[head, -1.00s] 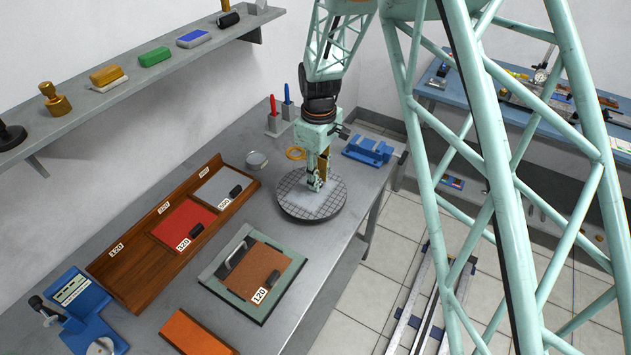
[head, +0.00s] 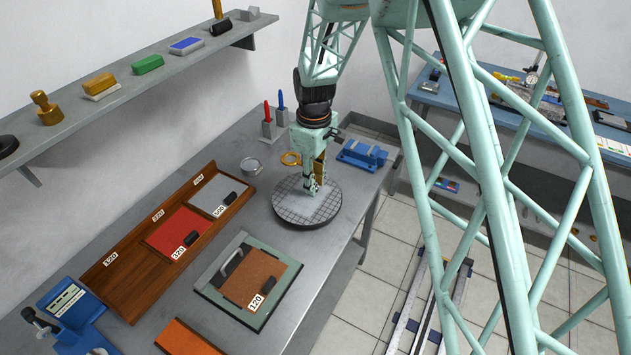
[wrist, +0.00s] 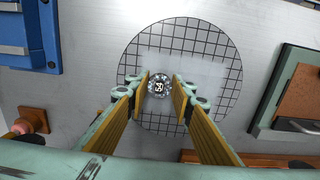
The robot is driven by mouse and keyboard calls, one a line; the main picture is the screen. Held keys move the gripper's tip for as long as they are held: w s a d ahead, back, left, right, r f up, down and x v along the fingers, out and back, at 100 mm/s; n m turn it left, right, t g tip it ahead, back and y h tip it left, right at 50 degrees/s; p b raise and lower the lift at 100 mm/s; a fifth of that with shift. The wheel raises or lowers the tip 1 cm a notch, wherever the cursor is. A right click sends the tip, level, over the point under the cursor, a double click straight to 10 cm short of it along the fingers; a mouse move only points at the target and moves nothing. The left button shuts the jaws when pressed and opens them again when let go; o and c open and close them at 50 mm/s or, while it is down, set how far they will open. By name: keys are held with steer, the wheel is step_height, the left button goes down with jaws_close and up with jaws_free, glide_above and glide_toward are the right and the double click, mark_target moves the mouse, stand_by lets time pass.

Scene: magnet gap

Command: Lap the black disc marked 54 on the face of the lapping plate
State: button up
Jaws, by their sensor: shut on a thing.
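The lapping plate (head: 288,212) is a round grey disc with a dark grid, lying flat on the bench; the wrist view also shows it (wrist: 215,62), with a pale smeared band across its middle. My gripper (head: 314,188) points down over the plate.
A green-framed board marked 120 (head: 238,300) and a wooden rack (head: 125,290) lie nearer. Bare bench surrounds the plate.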

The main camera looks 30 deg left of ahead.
mark_target(301, 206)
steer(key=shift+s+d+b, duration=0.15)
steer(key=shift+s+b, duration=0.25)
steer(key=shift+s, duration=1.65)
steer(key=shift+s+d+b, duration=0.1)
steer(key=shift+s+b, duration=0.3)
steer(key=shift+s, duration=1.65)
steer(key=shift+w, duration=0.1)
steer(key=shift+w+a+p, duration=0.15)
steer(key=shift+w+p, duration=0.1)
steer(key=shift+w, duration=2)
steer(key=shift+w+a+p, duration=0.15)
steer(key=shift+w+p, duration=0.1)
steer(key=shift+w, duration=1.95)
steer(key=shift+s, duration=0.1)
steer(key=shift+s+d+b, duration=0.15)
steer(key=shift+s+b, duration=0.35)
steer(key=shift+s, duration=1.75)
steer(key=shift+s+d+b, duration=0.15)
steer(key=shift+s+b, duration=0.3)
steer(key=shift+s, duration=1.75)
steer(key=shift+w, duration=0.2)
steer(key=shift+w+a+p, duration=0.15)
steer(key=shift+w+p, duration=0.15)
steer(key=shift+w, duration=1.9)
steer(key=shift+w+a+p, duration=0.15)
steer(key=shift+w+p, duration=0.15)
steer(key=shift+w, duration=1.85)
